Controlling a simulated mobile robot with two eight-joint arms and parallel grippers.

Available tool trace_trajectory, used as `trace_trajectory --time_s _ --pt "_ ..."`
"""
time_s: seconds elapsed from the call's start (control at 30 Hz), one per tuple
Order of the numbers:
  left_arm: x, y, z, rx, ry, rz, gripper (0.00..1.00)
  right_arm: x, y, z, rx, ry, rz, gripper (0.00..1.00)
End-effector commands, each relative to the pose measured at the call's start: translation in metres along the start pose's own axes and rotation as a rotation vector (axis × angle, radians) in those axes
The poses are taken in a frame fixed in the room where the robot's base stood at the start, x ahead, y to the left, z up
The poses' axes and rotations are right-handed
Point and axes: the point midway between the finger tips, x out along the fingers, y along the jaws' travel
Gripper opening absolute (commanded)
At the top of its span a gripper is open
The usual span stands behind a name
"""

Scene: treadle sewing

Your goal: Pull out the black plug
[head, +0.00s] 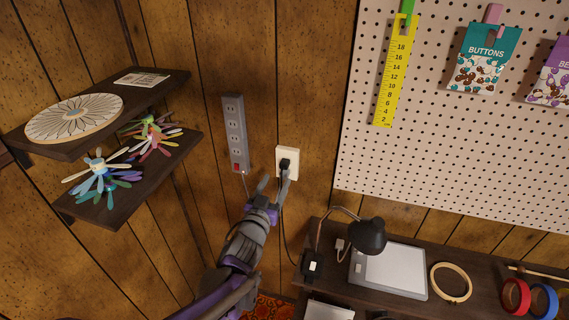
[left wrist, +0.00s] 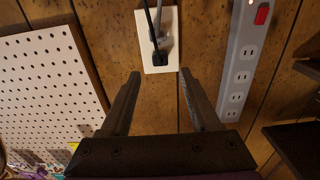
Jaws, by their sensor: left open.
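The black plug (head: 285,164) sits in the white wall outlet (head: 293,154) on the wood panelling. In the left wrist view, the black plug (left wrist: 159,58) sits toward one end of the outlet plate (left wrist: 146,22), with a black cord running up the picture. A grey plug or cord (left wrist: 166,40) shows beside it on the same plate. My left gripper (head: 273,183) is open just below the outlet in the head view. In the left wrist view, its fingers (left wrist: 158,76) stand apart with the black plug beyond the gap between them, not touching it. My right gripper is not in view.
A grey power strip (head: 235,133) with a red switch hangs on the wall left of the outlet. Dark shelves (head: 165,86) holding craft items are further left. A pegboard (head: 440,130) is at right, above a desk (head: 385,293) with a black lamp (head: 368,236).

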Motion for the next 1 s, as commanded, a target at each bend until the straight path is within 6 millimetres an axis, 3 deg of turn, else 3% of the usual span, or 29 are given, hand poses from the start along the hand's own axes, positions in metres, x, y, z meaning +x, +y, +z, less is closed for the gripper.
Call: trace_trajectory --time_s 0.23,0.5,1.0 --pt "0.038 0.000 -0.003 0.001 0.002 0.001 0.62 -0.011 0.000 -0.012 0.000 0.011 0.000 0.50" --pt "0.066 0.000 0.000 0.000 0.000 0.000 0.62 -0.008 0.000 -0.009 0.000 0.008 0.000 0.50" --pt "0.074 0.000 0.000 0.000 0.000 0.000 0.62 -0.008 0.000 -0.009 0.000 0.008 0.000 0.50"
